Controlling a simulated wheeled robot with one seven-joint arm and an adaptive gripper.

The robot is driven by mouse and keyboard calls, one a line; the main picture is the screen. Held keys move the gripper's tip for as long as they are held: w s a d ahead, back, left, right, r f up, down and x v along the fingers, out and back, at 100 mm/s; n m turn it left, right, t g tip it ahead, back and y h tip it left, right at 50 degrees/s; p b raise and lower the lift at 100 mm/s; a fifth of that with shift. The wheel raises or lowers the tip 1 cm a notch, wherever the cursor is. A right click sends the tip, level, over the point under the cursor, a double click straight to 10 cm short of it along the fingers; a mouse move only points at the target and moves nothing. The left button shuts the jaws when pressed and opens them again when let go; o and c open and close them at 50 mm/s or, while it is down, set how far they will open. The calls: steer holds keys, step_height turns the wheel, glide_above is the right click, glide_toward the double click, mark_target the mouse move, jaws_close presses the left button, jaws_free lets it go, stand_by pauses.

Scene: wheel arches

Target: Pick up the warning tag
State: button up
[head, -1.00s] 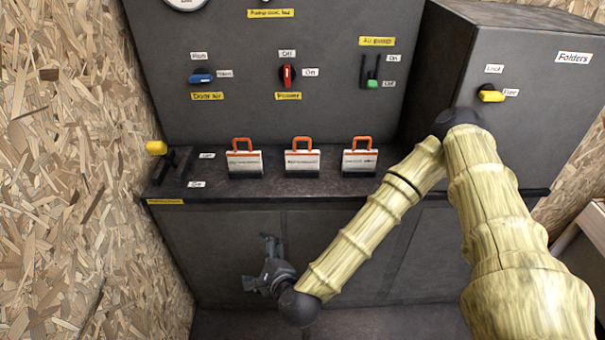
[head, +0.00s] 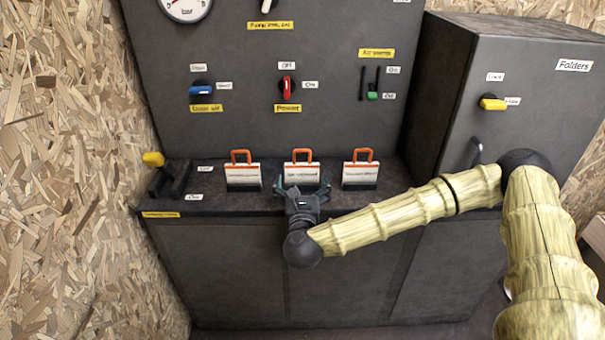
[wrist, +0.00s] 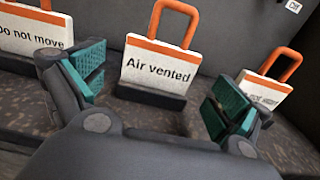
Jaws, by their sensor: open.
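Three white tags with orange top bands and orange loop handles stand in a row on the dark ledge: a left tag (head: 243,177), a middle tag (head: 301,170) and a right tag (head: 360,176). In the wrist view the middle tag (wrist: 157,68) reads "Air vented" and stands in a dark holder. The tag on the left there (wrist: 35,33) reads "Do not move"; the right one (wrist: 262,90) is too small to read surely. My gripper (head: 303,191) is open in front of the middle tag, its teal-padded fingers to either side. Nothing is held.
The dark ledge (head: 225,202) carries a yellow-knobbed lever (head: 154,160) at its left end. A panel with blue, red and green controls (head: 287,88) rises behind. A grey cabinet labelled Folders (head: 450,70) stands right; a chipboard wall (head: 70,170) bounds the left.

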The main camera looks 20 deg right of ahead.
mark_target(302, 172)
steer(key=shift+p+x, duration=0.35)
steer(key=shift+x, duration=2.6)
steer(key=shift+d, duration=0.1)
steer(key=shift+c, duration=0.4)
steer(key=c, duration=0.7)
